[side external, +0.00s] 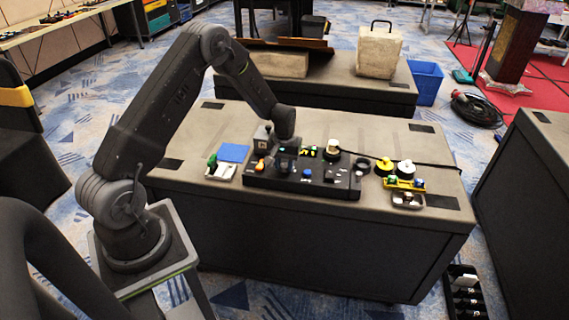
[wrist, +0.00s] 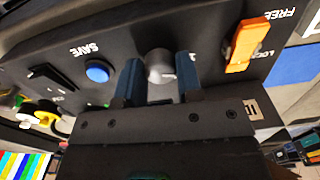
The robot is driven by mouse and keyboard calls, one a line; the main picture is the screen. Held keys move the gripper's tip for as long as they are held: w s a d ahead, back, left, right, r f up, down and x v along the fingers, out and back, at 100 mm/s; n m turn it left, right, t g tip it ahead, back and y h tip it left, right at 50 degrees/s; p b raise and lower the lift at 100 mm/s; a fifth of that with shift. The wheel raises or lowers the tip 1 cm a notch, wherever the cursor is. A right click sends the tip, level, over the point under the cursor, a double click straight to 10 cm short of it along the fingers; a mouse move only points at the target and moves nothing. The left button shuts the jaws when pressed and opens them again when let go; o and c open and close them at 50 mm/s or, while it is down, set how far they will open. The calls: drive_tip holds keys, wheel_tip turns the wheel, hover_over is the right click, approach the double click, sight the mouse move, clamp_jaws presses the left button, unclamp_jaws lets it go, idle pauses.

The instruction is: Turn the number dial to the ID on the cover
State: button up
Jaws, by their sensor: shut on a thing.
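The black control panel (side external: 340,190) lies on the desk in the side view and fills much of the wrist view (wrist: 205,30). The number dial (wrist: 158,62) is a round grey knob with a small light mark on its right side. My gripper (wrist: 160,76) is at the dial, with one blue finger on each side of it, shut on it. In the side view my gripper (side external: 284,157) reaches down to the panel and hides the dial. I cannot make out an ID on any cover in either view.
A blue SAVE button (wrist: 97,73) is left of the dial, and an orange lever (wrist: 242,45) marked FREE and LOCK is right of it. A blue flat item (side external: 233,153) lies left of the panel. Yellow-and-black items (side external: 404,183) stand on its right. The desk's front left is clear.

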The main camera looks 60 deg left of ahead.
sight(285, 165)
drive_tip(key=o, duration=0.9)
wheel_tip(285, 165, up, 14)
drive_tip(key=shift+f, duration=0.1)
idle(0.3)
